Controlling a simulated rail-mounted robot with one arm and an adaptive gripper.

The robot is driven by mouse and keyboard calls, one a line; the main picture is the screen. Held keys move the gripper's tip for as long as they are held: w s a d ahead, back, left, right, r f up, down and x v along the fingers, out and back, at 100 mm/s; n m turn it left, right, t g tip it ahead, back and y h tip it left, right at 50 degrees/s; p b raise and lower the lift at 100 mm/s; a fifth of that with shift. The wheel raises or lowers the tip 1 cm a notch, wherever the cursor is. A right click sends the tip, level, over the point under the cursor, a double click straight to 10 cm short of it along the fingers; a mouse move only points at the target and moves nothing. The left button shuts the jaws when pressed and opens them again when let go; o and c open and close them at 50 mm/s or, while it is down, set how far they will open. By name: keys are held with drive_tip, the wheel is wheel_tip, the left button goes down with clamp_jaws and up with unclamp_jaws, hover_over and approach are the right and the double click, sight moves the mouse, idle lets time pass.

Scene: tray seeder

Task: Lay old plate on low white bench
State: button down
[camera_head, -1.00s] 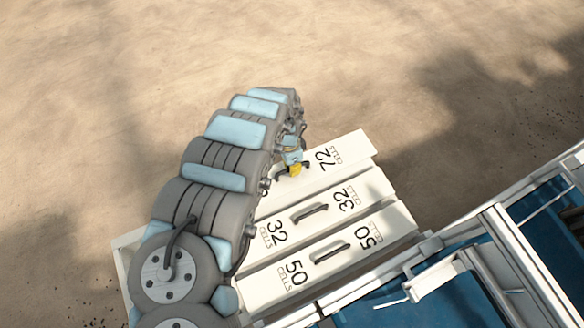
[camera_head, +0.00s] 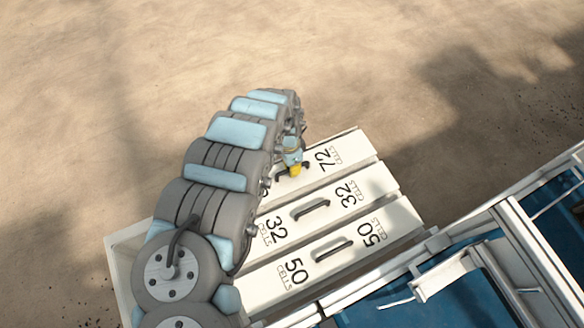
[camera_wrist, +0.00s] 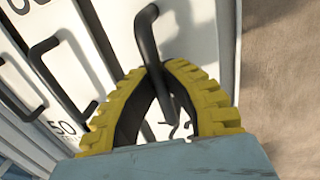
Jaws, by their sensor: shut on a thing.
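My gripper (camera_head: 294,168) has its yellow fingers closed around the black handle of the white plate marked 72 CELLS (camera_head: 340,145). In the wrist view the fingers (camera_wrist: 160,74) meet around this bent handle, with the plate (camera_wrist: 207,35) behind it. The plate is flat beside two similar plates, marked 32 CELLS (camera_head: 368,182) and 50 CELLS (camera_head: 395,215). A low white frame (camera_head: 118,243) shows at their left, probably the white bench; my arm hides much of it. I cannot tell whether the held plate touches what is under it, nor which plate is the old one.
The blue and white seeder (camera_head: 480,235) stands close at the lower right, with white rails along its edge. The other plates' black handles (camera_head: 312,209) stick up near my gripper. Bare sandy ground (camera_head: 130,80) lies open beyond the plates.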

drive_tip(key=shift+f, duration=0.1)
drive_tip(key=c, duration=1.1)
unclamp_jaws()
drive_tip(key=shift+c, duration=0.2)
wheel_tip(320, 180, up, 12)
drive_tip(key=w+a, duration=0.1)
drive_tip(key=w, duration=0.1)
drive_tip(key=shift+f, duration=0.15)
